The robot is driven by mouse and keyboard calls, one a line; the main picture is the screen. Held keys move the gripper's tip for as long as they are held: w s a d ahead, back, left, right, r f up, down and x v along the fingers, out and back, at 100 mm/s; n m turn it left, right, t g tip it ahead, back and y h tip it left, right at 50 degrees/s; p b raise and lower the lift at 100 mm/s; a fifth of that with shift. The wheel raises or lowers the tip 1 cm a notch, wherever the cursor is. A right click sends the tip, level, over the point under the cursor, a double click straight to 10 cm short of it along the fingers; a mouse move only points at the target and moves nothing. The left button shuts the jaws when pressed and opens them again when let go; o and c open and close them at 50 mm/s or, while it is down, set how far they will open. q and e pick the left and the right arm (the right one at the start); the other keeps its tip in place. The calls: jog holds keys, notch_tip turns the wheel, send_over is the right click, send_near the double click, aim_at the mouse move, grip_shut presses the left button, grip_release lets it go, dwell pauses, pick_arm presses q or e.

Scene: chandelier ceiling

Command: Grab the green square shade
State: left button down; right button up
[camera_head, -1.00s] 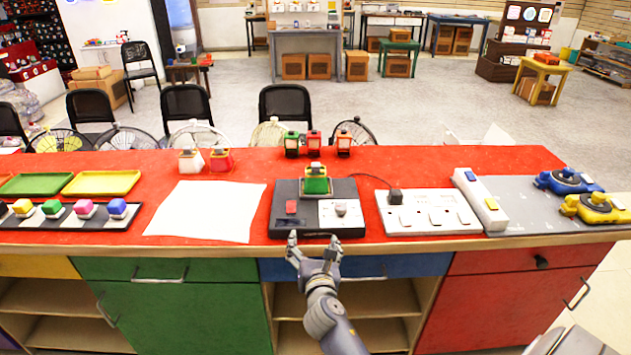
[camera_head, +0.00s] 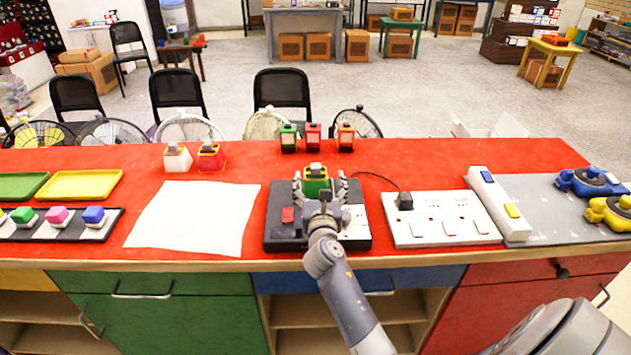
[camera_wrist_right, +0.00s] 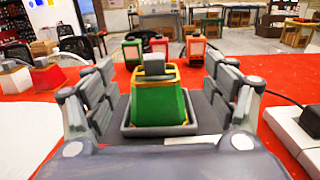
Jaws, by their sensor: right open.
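The green square shade (camera_head: 315,182) has a yellowish rim and a grey knob on top. It stands upright on the dark base box (camera_head: 285,228) on the red counter. My right gripper (camera_head: 322,190) is open, with its fingers on either side of the shade. In the right wrist view the shade (camera_wrist_right: 158,102) sits between the two spread fingers (camera_wrist_right: 160,95), in a grey square tray, and gaps show on both sides. The gripper hides part of the base box. My left gripper is not in view.
A white power strip (camera_head: 440,218) lies right of the base box, with a black plug (camera_head: 404,201) at its corner. A white sheet (camera_head: 190,220) lies to the left. Green, red and orange lanterns (camera_head: 314,137) stand behind. White and red shades (camera_head: 210,157) stand back left.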

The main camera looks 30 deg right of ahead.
aim_at(316, 172)
jog(key=shift+x, duration=0.75)
jog(key=shift+w+d+f, duration=0.15)
jog(key=shift+w+f, duration=0.05)
jog(key=shift+w, duration=0.1)
jog(key=x, duration=0.4)
jog(key=shift+w+a, duration=0.15)
jog(key=shift+a, duration=0.15)
jog(key=shift+w+d+f, duration=0.1)
jog(key=shift+w+d, duration=0.15)
jog(key=shift+w, duration=0.05)
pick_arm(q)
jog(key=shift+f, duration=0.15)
pick_arm(e)
jog(key=c, duration=1.2)
